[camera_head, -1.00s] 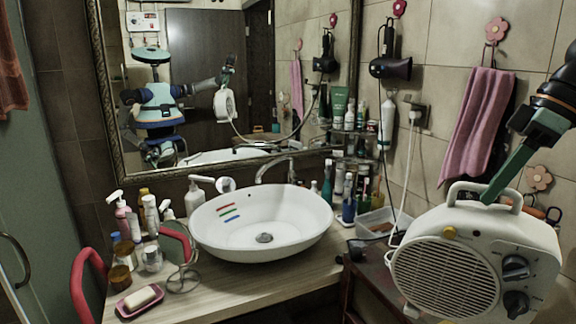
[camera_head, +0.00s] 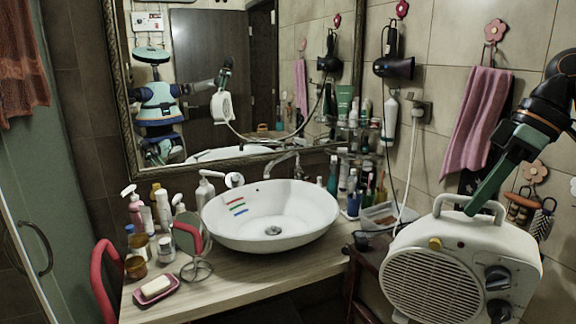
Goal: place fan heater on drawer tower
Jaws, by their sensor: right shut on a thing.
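The fan heater (camera_head: 440,284) is a cream-white box with a round front grille, two black knobs and a top handle. It hangs upright at the lower right. My right gripper (camera_head: 474,206), green and dark, comes in from the upper right and is shut on the handle. The heater's bottom is cut off by the picture edge. A dark reddish-brown wooden piece (camera_head: 368,268), perhaps the drawer tower, shows partly behind and left of the heater. The heater hides much of it, and I cannot tell whether they touch. My left gripper is not in view.
A wooden counter (camera_head: 240,283) carries a white basin (camera_head: 270,222), bottles, a small mirror and a soap dish (camera_head: 157,290). A clear tray (camera_head: 388,217) and a white cable (camera_head: 407,165) lie close to the heater. The tiled wall holds a pink towel (camera_head: 475,125).

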